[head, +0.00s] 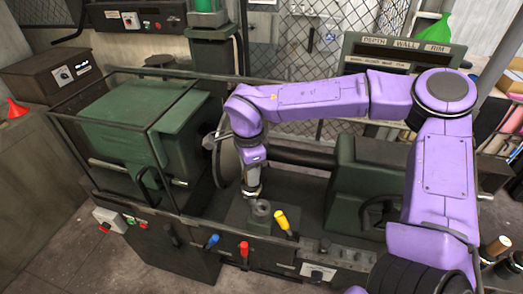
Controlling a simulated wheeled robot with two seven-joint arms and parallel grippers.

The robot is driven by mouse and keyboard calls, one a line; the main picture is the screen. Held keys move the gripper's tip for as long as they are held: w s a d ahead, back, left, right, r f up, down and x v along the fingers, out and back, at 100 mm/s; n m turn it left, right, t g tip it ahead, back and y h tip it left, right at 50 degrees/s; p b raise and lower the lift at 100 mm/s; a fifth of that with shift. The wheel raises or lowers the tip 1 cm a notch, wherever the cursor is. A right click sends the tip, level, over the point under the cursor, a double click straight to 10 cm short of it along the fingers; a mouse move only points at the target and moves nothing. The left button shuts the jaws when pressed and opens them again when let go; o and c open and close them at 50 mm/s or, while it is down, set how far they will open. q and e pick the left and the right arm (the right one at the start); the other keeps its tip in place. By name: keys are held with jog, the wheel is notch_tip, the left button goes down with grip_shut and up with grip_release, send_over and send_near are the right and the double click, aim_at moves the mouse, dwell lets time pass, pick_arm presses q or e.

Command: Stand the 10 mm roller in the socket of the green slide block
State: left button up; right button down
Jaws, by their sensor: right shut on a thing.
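The green slide block (238,215) sits on the machine bed near the middle of the head view. Its round socket (261,207) shows a dark opening at the top. My right gripper (252,188) comes down from the purple right arm, just behind and slightly left of the socket. It is shut on a small piece that looks like the 10 mm roller, mostly hidden by the fingers; its size cannot be read. I cannot tell whether the roller touches the block. My left gripper is not in view.
A yellow-handled lever (281,220) rises close to the right of the socket. Blue (212,241) and red (244,248) levers stand in front. A large disc (225,155) is behind left. Roller-like pieces (497,245) stand at the right edge.

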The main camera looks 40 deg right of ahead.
aim_at(261, 186)
jog(key=m, duration=0.1)
jog(key=d+r+m, duration=0.1)
jog(key=s+d+r+m+p, duration=0.1)
jog(key=shift+s+r+m, duration=0.1)
jog(key=shift+r+m, duration=0.15)
jog(key=shift+m, duration=0.05)
jog(key=shift+s+d+m, duration=0.2)
jog(key=shift+s+m, duration=0.05)
jog(key=shift+m, duration=0.15)
jog(key=shift+w+f+b, duration=0.1)
jog(key=shift+f+b, duration=0.85)
notch_tip(261, 186, down, 3)
jog(key=b, duration=0.3)
jog(key=shift+r, duration=0.15)
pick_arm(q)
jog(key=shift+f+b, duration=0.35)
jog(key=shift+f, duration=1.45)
pick_arm(e)
jog(key=shift+f, duration=1.4)
jog(key=shift+a+f, duration=0.1)
jog(key=shift+f, duration=0.35)
jog(key=c, duration=0.7)
grip_release()
